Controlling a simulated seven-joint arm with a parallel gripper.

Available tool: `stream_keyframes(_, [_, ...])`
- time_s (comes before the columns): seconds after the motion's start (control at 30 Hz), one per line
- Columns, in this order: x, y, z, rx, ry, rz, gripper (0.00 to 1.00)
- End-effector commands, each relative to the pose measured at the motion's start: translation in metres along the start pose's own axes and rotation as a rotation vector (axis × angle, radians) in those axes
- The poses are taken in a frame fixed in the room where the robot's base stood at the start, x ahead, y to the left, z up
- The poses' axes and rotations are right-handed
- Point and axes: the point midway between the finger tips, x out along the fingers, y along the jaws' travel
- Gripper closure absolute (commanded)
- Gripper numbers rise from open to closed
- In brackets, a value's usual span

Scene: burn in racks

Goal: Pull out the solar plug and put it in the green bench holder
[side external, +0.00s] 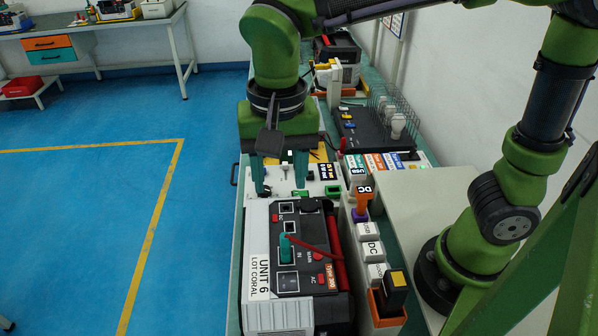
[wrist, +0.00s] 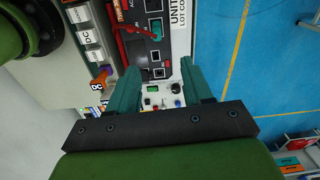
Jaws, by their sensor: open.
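A teal plug (side external: 285,248) stands in a socket on the dark face of the unit marked "UNIT 6 LOT CORAL" (side external: 262,262). It also shows at the top of the wrist view (wrist: 157,31). No readable label confirms it as the solar plug. My gripper (side external: 279,188) is open and empty, above the white panel (side external: 318,180) behind the unit. In the wrist view its teal fingers (wrist: 160,70) stand apart, with the plug beyond their tips. I cannot clearly identify the green bench holder; a teal label (side external: 357,161) shows behind the row of blocks.
A red lead or bar (side external: 312,246) crosses the unit's face close to the plug. White blocks marked "DC" (side external: 371,250), with an orange-and-purple piece (side external: 362,200), line the right. A black rack (side external: 368,130) with wire dividers stands behind. Blue floor lies left of the bench.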

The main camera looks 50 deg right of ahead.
Motion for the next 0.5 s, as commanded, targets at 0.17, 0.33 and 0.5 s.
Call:
stream_keyframes(0.17, [0.004,0.004,0.001,0.08,-0.006,0.018,0.5])
stream_keyframes(0.33, [0.027,0.005,0.001,0.079,-0.007,0.019,0.5])
stream_keyframes(0.5, [0.061,0.006,0.002,0.077,-0.008,0.02,0.5])
